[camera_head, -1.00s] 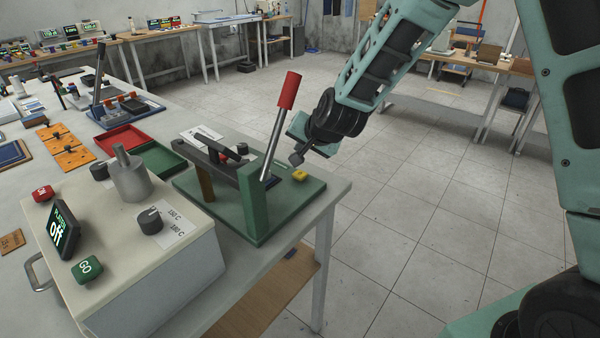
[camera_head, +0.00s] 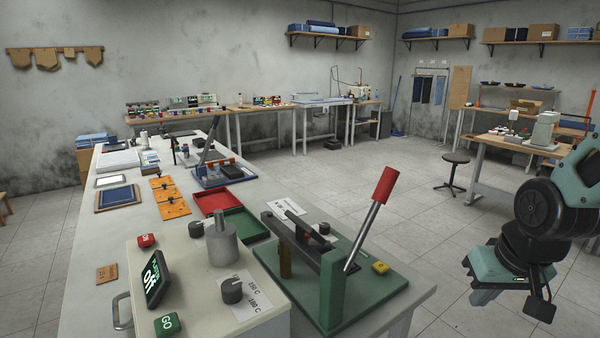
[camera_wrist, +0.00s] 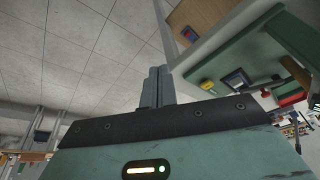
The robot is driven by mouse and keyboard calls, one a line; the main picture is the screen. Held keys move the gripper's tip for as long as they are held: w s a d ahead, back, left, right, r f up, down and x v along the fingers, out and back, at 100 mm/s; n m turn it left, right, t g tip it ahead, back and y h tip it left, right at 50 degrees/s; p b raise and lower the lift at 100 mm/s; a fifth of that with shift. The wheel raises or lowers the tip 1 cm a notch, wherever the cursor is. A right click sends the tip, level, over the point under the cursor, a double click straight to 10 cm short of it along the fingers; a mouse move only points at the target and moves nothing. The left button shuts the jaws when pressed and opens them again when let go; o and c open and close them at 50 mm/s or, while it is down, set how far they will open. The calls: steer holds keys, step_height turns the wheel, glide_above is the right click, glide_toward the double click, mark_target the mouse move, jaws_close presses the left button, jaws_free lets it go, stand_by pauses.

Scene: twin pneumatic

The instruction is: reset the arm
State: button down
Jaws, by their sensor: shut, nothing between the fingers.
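My gripper (camera_head: 541,308) hangs at the right of the head view, beyond the right edge of the bench, over the floor. It holds nothing. In the wrist view its two grey fingers (camera_wrist: 158,86) are together and point up the picture, with floor tiles behind them. The green press (camera_head: 330,275) with the red-handled lever stands on the bench corner to the left of my gripper, apart from it. The press base also shows at the right of the wrist view (camera_wrist: 250,55).
The long bench (camera_head: 150,215) carries a control box (camera_head: 205,305) with knobs, a red tray (camera_head: 217,197) and a green tray (camera_head: 243,225). A stool (camera_head: 455,170) and a side table (camera_head: 510,143) stand behind my arm. Open floor lies between them and the bench.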

steer(key=s+a+r+n+g, duration=0.2)
steer(key=s+a+n, duration=0.6)
steer(key=s+a, duration=0.8)
steer(key=shift+s+a+r+n+g, duration=0.15)
steer(key=shift+s+a+n+g, duration=0.15)
steer(key=shift+s+g, duration=0.45)
steer(key=shift+w, duration=0.1)
